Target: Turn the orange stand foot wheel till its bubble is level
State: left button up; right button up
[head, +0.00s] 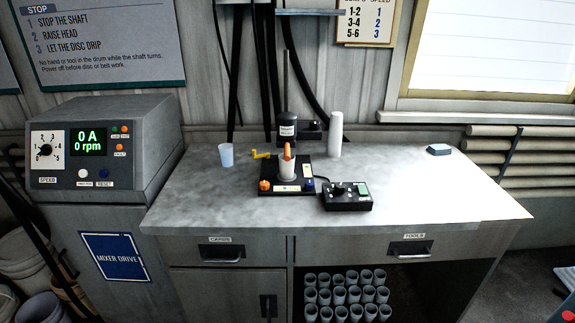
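The orange stand foot wheel (264,185) sits at the front left corner of a black stand base (268,173) on the bench. A blue foot wheel (310,184) is at the front right corner. A pale strip (287,189) lies on the base between the wheels; it is too small to tell whether it holds the bubble or where a bubble sits. A white cup (287,171) with an orange piece (287,151) upright in it stands on the base. A dark motor head (287,128) is behind it. Neither of my grippers is in view.
A black control box (347,196) is close at the base's right. A yellow crank (261,154), a pale blue cup (226,154) and a white cylinder (335,134) stand near the base. The benchtop (440,195) is mostly clear at right.

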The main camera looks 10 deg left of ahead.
aim_at(264, 186)
jog(key=z, duration=0.5)
jog(key=k, duration=1.15)
jog(key=u, duration=0.6)
jog(key=i, duration=1.8)
jog(key=z, duration=0.7)
